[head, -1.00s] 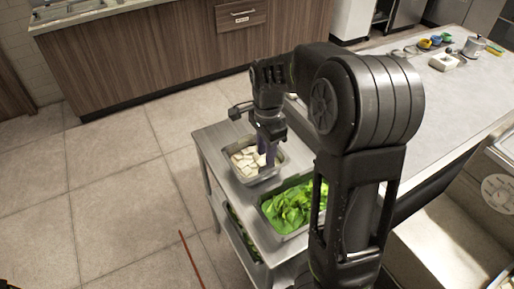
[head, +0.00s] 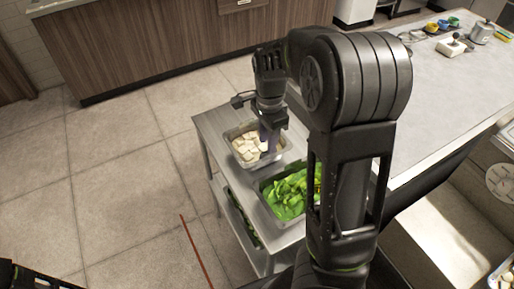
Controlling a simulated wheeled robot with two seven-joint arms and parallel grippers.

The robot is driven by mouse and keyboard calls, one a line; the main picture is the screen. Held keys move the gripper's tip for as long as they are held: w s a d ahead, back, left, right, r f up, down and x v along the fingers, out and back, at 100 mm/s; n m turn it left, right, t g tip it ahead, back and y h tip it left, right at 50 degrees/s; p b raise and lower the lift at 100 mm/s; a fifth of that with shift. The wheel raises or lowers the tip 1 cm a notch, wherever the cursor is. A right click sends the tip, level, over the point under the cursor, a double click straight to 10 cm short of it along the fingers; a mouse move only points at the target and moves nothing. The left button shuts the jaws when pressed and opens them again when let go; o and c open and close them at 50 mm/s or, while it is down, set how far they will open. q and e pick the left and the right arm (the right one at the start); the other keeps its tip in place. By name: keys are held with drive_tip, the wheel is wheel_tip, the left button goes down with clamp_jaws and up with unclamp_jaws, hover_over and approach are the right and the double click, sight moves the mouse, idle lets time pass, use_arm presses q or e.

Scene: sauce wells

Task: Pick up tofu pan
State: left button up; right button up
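The tofu pan (head: 236,137) is a small steel pan with white tofu cubes (head: 247,151). It stands on a steel cart (head: 211,124) in the head view, left of centre. My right gripper (head: 268,143) points down at the pan's right side, its fingers over or at the rim. I cannot tell whether the fingers touch the pan or are closed on its wall. My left arm shows only as a dark part at the bottom left corner; its gripper is not in view.
A pan of green leaves (head: 290,193) stands on the cart just in front of the tofu pan. A grey counter (head: 440,95) with small bowls and containers is at the right. Wooden cabinets (head: 150,45) line the back.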

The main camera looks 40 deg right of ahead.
sight(252, 155)
drive_tip(key=shift+d+f+b, duration=0.1)
drive_tip(key=shift+f+b, duration=0.25)
drive_tip(key=shift+f, duration=2.25)
drive_tip(key=shift+c, duration=0.5)
clamp_jaws()
